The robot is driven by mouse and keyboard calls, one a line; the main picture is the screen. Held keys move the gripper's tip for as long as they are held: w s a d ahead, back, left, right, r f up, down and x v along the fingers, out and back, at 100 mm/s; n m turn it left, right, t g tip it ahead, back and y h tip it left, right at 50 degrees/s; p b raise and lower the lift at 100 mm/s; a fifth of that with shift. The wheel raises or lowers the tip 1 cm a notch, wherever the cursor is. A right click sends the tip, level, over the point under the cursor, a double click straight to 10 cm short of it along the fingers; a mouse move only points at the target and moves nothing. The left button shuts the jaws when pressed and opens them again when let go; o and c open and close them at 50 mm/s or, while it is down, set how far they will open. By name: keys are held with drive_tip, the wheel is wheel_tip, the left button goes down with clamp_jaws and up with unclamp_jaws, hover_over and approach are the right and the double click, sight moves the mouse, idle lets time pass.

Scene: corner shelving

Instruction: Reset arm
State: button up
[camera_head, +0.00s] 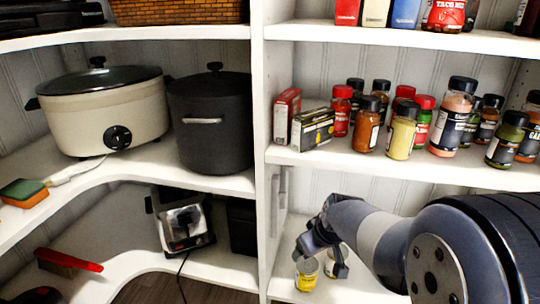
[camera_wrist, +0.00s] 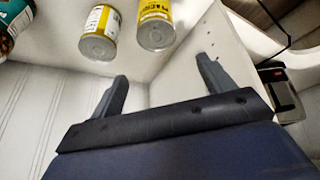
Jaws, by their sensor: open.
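My gripper (camera_wrist: 160,88) is open, with its two fingers apart and nothing between them in the wrist view. In the head view my gripper (camera_head: 322,262) hangs at the end of my arm in the lower right shelf bay, beside the cans. A yellow can (camera_head: 305,275) stands on the lower shelf, and another can (camera_head: 335,262) is partly hidden behind my gripper. In the wrist view a yellow can (camera_wrist: 156,28) and a white and yellow can (camera_wrist: 99,35) show beyond the fingertips, apart from them.
The middle right shelf (camera_head: 400,168) above my arm holds several spice jars and boxes. A white upright panel (camera_head: 264,150) stands left of my gripper. A slow cooker (camera_head: 100,108) and a dark pot (camera_head: 211,120) stand on the left shelf, with a toaster (camera_head: 182,222) below.

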drive_tip(key=shift+f, duration=0.15)
drive_tip(key=b+x, duration=0.4)
drive_tip(key=x, duration=0.6)
drive_tip(key=shift+w+f, duration=0.1)
drive_tip(key=shift+f, duration=0.15)
drive_tip(key=shift+w+r, duration=0.1)
drive_tip(key=shift+w, duration=0.05)
drive_tip(key=shift+r, duration=0.2)
